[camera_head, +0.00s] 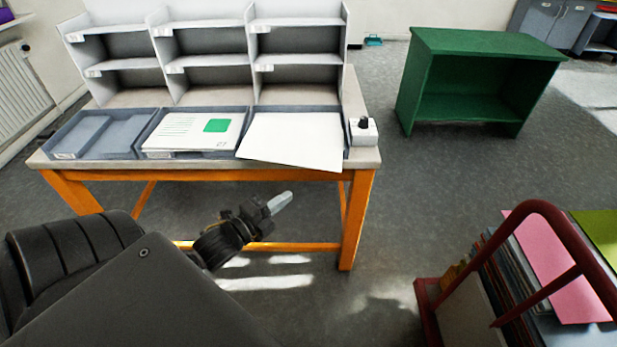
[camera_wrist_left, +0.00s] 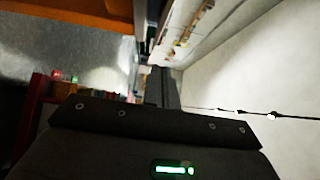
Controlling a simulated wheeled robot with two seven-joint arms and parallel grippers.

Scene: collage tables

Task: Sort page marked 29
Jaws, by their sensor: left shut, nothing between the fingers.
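A page with a green square (camera_head: 216,126) and printed lines lies in the middle tray (camera_head: 150,147) on the table; its small corner mark is too small to read. A blank white page (camera_head: 290,138) lies on the right tray, its front corner sticking out over the table's front edge. The left tray (camera_head: 100,137) holds no page that I can see. My left gripper (camera_head: 283,202) is shut and empty, in front of the table and apart from the pages. My right gripper is in neither view.
A white pigeonhole rack (camera_head: 210,55) stands behind the trays. A small white box with a black knob (camera_head: 362,130) sits at the table's right corner. A red-framed cart (camera_head: 545,215) with folders and coloured sheets stands front right. A green shelf (camera_head: 480,80) stands beyond open floor.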

